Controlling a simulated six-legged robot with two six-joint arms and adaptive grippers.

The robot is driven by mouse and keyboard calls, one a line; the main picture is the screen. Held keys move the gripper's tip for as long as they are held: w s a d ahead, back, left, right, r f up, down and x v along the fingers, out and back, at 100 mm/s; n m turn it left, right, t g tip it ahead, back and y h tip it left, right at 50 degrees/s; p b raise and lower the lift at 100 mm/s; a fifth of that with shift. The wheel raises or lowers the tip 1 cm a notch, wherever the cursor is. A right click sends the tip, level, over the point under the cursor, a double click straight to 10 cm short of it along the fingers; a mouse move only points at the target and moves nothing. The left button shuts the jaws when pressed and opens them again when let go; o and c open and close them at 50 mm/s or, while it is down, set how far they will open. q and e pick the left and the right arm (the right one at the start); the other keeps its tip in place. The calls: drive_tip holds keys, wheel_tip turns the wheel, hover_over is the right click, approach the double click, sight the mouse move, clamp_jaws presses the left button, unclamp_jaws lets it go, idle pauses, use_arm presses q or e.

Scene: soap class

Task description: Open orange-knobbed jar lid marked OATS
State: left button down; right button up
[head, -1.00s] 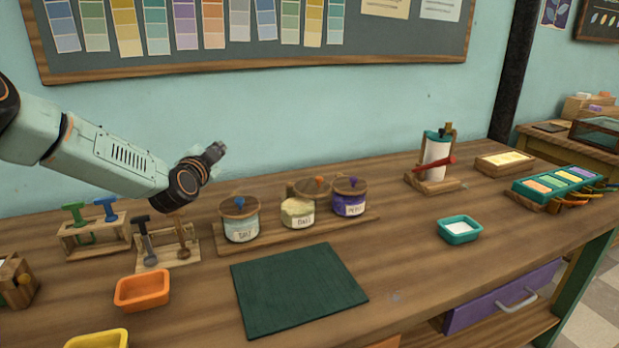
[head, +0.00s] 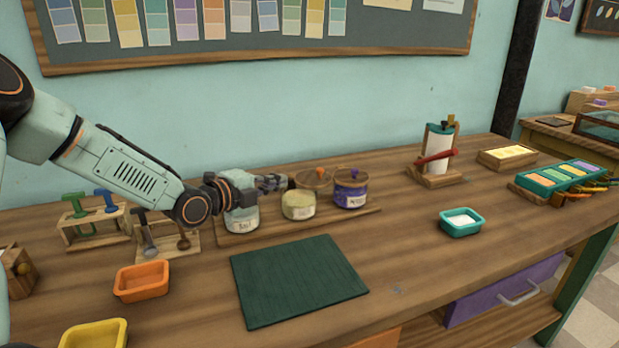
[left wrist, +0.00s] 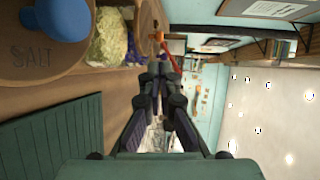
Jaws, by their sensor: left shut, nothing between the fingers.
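The OATS jar (head: 298,206), pale and cream-filled, stands in the middle of three jars. Its wooden lid (head: 311,180) with an orange knob (head: 320,172) sits off the jar mouth, raised toward the back; whether it is still attached is unclear. My left gripper (head: 284,182) is shut and empty, its fingers pointing right, over the SALT jar and just left of the OATS lid. I cannot tell if it touches the lid. In the left wrist view, the shut fingers (left wrist: 160,70) point ahead and the oats jar's cream contents (left wrist: 108,38) show at upper left.
The SALT jar (head: 241,220) is under my gripper, its blue knob (left wrist: 65,18) close in the wrist view. A purple jar (head: 350,194) stands right of the oats. A green mat (head: 300,282), an orange tray (head: 141,282) and a tool rack (head: 165,240) lie nearby.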

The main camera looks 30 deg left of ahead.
sight(318, 171)
use_arm(q)
drive_tip(key=b+x, duration=0.3)
drive_tip(key=x, duration=0.7)
drive_tip(key=shift+w+d+f+b, duration=0.1)
drive_tip(key=shift+w+f+b, duration=0.1)
drive_tip(key=shift+b, duration=0.1)
drive_tip(key=shift+w+d, duration=0.15)
drive_tip(key=shift+w, duration=0.45)
drive_tip(key=shift+w+d+r+y+b, duration=0.15)
drive_tip(key=shift+y+b, duration=0.15)
drive_tip(key=shift+b, duration=0.15)
drive_tip(key=shift+w+n, duration=0.1)
drive_tip(key=shift+n, duration=0.2)
